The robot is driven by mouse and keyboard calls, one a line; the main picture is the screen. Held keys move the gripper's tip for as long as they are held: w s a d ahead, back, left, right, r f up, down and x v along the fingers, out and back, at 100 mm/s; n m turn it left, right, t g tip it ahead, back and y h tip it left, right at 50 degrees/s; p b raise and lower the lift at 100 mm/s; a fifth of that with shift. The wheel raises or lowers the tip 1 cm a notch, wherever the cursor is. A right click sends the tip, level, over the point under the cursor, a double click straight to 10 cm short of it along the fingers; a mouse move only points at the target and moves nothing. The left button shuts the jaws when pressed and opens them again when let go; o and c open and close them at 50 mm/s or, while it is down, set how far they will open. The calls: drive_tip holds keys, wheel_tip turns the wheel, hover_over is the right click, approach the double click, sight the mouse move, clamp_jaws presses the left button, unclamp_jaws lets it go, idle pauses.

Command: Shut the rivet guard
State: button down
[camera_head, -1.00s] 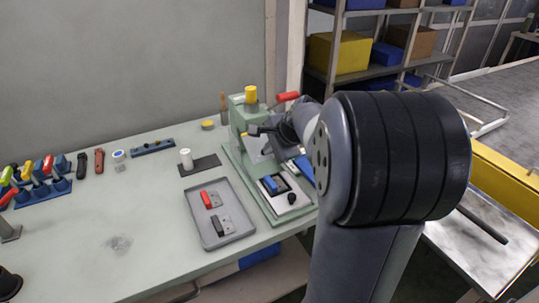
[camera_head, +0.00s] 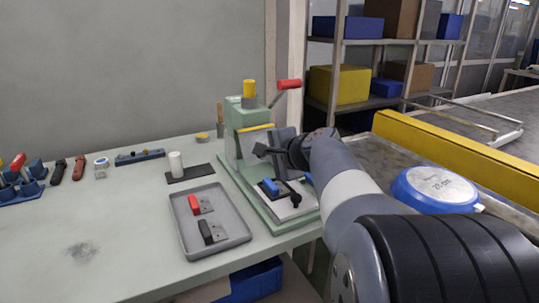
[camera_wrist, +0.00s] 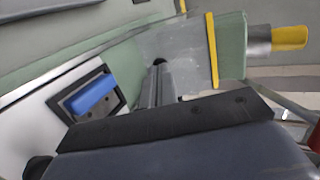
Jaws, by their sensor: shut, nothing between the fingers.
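The green rivet press (camera_head: 232,140) stands at the right end of the bench, with a yellow cap (camera_head: 249,89) and a red-handled lever (camera_head: 289,85). A yellow-edged clear panel, which looks like the guard (camera_head: 257,127), is at the press front; its yellow edge also shows upright in the wrist view (camera_wrist: 212,50). How far open it stands is unclear. My gripper (camera_head: 259,150) is shut and empty in front of the press, close to the panel; contact cannot be told. Its fingers show in the wrist view (camera_wrist: 158,78). A blue piece (camera_head: 270,187) lies in the dark nest below.
A grey tray (camera_head: 218,247) with red and black handled pieces lies left of the press. A white cylinder (camera_head: 176,164) stands on a dark mat. A blue-rimmed pan (camera_head: 435,190) is at the right, by a yellow rail (camera_head: 455,150).

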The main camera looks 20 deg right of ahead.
drive_tip(key=shift+w+f+t+b, duration=0.15)
drive_tip(key=shift+f+t+b, duration=0.25)
drive_tip(key=shift+f+b, duration=0.4)
drive_tip(key=shift+w+f+b, duration=0.4)
drive_tip(key=shift+w+b, duration=0.25)
drive_tip(key=shift+b, duration=0.7)
drive_tip(key=shift+w, duration=0.1)
